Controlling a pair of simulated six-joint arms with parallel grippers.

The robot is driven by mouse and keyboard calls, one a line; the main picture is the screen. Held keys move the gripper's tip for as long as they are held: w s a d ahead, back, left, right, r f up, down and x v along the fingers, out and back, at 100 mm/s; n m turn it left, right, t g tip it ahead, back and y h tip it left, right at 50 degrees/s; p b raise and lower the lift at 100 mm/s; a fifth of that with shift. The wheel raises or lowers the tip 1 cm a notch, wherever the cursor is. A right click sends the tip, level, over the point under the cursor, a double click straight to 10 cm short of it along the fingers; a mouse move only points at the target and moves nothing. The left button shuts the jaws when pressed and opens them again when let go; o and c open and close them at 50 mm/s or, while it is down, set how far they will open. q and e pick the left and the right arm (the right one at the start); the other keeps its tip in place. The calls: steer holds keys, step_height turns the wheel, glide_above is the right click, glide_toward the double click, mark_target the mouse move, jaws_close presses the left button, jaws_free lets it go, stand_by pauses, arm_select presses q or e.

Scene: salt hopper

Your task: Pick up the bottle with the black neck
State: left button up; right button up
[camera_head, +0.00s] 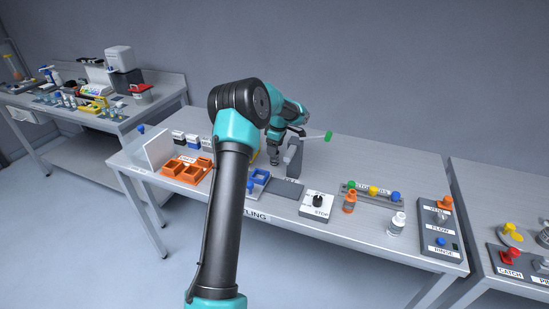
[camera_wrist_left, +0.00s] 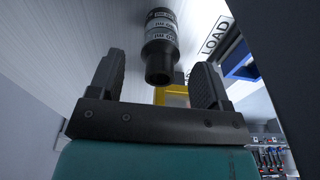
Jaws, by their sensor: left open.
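In the left wrist view a dark bottle (camera_wrist_left: 161,38) with a pale printed label and a black neck (camera_wrist_left: 159,71) shows at the top middle. Its neck end faces the camera. My left gripper (camera_wrist_left: 157,65) is open, with one finger on each side of the neck in the picture and visible gaps on both sides. Whether the bottle lies between the fingers or beyond them I cannot tell. In the head view my left gripper (camera_head: 274,156) is small and low over the middle table, and the bottle is not distinguishable there. My right gripper is not in view.
An orange rack (camera_head: 186,170), a blue holder (camera_head: 257,183) and a grey stand (camera_head: 293,158) are near the arm. A knob box (camera_head: 317,205), an orange bottle (camera_head: 349,201) and a white bottle (camera_head: 397,224) stand to the right. The floor at left is clear.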

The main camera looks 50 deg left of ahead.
arm_select(q)
step_height(320, 180, down, 4)
steer(key=shift+a+f, duration=0.1)
steer(key=shift+a, duration=0.05)
steer(key=shift+c, duration=0.2)
steer(key=c, duration=1)
steer(key=shift+o, duration=0.2)
step_height(320, 180, up, 10)
steer(key=shift+r, duration=0.1)
stand_by(0.6)
